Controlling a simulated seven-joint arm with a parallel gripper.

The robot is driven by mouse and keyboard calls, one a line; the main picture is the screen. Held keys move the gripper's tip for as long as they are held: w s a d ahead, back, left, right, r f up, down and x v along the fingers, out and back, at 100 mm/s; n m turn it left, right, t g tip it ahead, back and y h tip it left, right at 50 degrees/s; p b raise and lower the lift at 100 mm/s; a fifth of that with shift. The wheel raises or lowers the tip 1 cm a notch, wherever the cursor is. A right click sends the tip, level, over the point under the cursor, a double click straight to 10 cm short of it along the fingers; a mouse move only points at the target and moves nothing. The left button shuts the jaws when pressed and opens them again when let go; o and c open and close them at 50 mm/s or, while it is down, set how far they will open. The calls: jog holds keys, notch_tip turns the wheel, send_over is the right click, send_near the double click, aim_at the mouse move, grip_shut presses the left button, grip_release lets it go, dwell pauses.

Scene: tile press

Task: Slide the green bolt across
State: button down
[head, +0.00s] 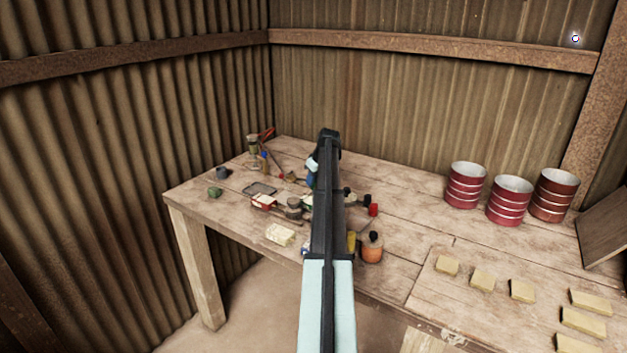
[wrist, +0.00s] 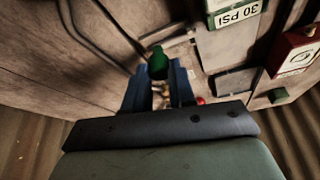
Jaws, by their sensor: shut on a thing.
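The green bolt shows as a dark green knob (wrist: 158,60) in the wrist view, at the tips of my gripper. My gripper (wrist: 159,72) has its two blue fingers on either side of the knob and is shut on it. The rest of the bolt is hidden by the fingers. In the head view my dark arm covers the middle of the bench, and only a bit of blue by its left edge shows; the bolt is hidden there.
The wooden bench (head: 410,215) carries small clutter, three red drums (head: 508,200), an orange jar (head: 372,250) and several yellowish blocks (head: 523,291).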

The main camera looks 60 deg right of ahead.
jog(key=shift+a, duration=0.1)
dwell(0.3)
jog(key=a, duration=0.4)
jog(key=shift+a, duration=0.15)
jog(key=c, duration=1)
grip_release()
jog(key=shift+o, duration=0.3)
jog(key=v, duration=1.3)
jog(key=shift+s+r, duration=0.2)
jog(key=shift+r, duration=0.1)
